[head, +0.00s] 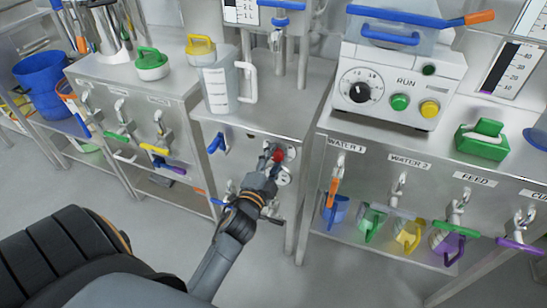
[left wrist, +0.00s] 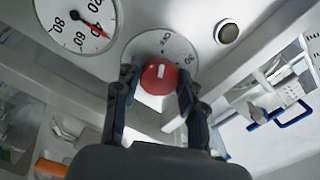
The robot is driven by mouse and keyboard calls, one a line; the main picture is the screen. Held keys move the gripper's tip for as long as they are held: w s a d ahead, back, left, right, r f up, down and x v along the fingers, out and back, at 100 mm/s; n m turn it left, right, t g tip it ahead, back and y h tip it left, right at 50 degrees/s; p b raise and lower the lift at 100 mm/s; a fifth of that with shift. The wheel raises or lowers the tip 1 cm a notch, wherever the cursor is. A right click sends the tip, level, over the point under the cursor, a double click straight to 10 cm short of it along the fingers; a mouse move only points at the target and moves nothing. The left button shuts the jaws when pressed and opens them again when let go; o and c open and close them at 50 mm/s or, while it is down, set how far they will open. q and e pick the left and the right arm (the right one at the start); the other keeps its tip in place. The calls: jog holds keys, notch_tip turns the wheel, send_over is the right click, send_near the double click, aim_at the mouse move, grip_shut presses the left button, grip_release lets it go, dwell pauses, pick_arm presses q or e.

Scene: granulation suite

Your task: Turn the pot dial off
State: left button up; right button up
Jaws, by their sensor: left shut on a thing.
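The red dial (head: 279,155) sits on the front panel of the middle steel bench. In the left wrist view the red dial (left wrist: 158,77) shows a white mark pointing nearly straight up, in front of a round white scale plate (left wrist: 180,47) with numbers. My left gripper (head: 271,163) is at the panel, with one dark finger on each side of the dial, shut on it. The gripper and wrist hide part of the panel below. My right gripper is not in view.
A gauge (left wrist: 75,20) with a red needle and a dark round button (left wrist: 228,32) flank the dial. A blue-handled valve (head: 218,143) is left of it on the panel. A clear jug (head: 219,88) stands above. The floor (head: 165,240) in front is clear.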

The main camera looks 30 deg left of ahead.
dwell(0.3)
pick_arm(q)
jog(key=o, duration=1.2)
jog(key=shift+c, duration=0.2)
jog(key=shift+s+d+f, duration=0.1)
jog(key=shift+s, duration=0.4)
jog(key=v, duration=0.6)
jog(key=shift+s, duration=0.2)
jog(key=shift+d, duration=0.1)
